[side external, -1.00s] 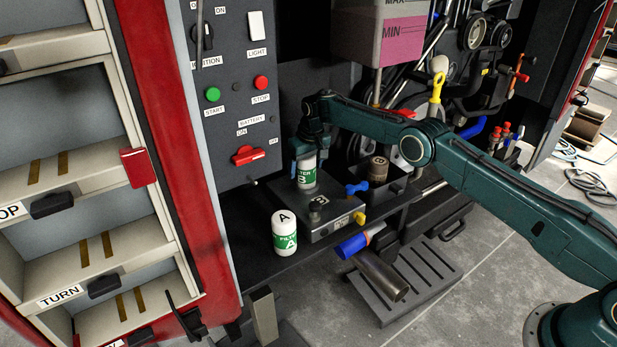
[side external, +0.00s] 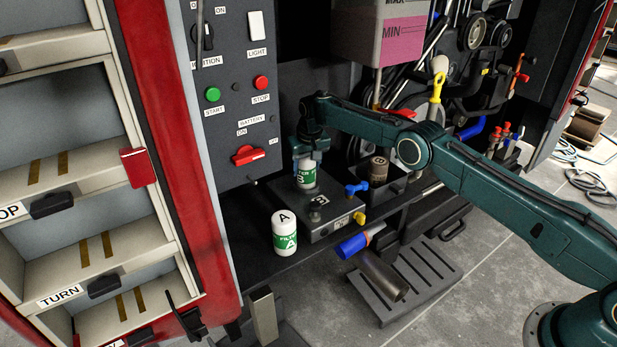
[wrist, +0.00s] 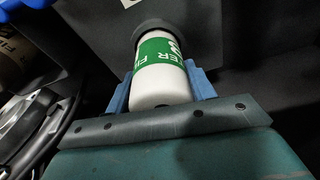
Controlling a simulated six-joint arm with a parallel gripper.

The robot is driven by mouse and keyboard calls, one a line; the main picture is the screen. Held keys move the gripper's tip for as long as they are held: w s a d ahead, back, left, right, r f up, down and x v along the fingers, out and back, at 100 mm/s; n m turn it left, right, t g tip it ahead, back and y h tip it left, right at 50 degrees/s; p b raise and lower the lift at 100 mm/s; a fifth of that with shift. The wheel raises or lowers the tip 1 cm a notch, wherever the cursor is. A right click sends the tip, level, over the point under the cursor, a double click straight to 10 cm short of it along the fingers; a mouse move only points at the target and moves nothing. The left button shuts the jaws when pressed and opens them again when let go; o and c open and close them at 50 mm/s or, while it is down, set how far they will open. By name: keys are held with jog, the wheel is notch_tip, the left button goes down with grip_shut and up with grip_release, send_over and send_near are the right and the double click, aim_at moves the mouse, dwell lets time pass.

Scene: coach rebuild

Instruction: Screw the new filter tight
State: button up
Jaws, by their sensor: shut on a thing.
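The filter labelled B (side external: 306,174), white with a green band, stands upright on the grey filter block (side external: 318,226), on its back position. My gripper (side external: 308,153) is above it and shut on its upper part. In the wrist view the filter (wrist: 162,72) sits between the two blue fingers of my gripper (wrist: 161,88), and its far end meets a dark round seat (wrist: 165,29). Whether any gap is left at the seat cannot be told. A second filter, labelled A (side external: 285,234), stands upright on the dark shelf left of the block.
A blue tap (side external: 357,188) and a yellow knob (side external: 360,218) stick out from the block. A dark open box (side external: 392,182) holding a brown cylinder (side external: 378,171) is to the right.

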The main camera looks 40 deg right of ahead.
jog(key=shift+m, duration=0.4)
jog(key=o, duration=1.7)
jog(key=shift+c, duration=0.2)
jog(key=shift+r, duration=0.1)
jog(key=shift+s+a+r, duration=0.1)
jog(key=shift+s+r, duration=0.1)
jog(key=shift+r, duration=0.75)
jog(key=shift+s+d+r, duration=0.1)
jog(key=shift+s+r, duration=0.1)
jog(key=shift+r, duration=0.75)
jog(key=shift+s+a+r, duration=0.1)
jog(key=shift+s+r, duration=0.1)
jog(key=shift+r, duration=0.75)
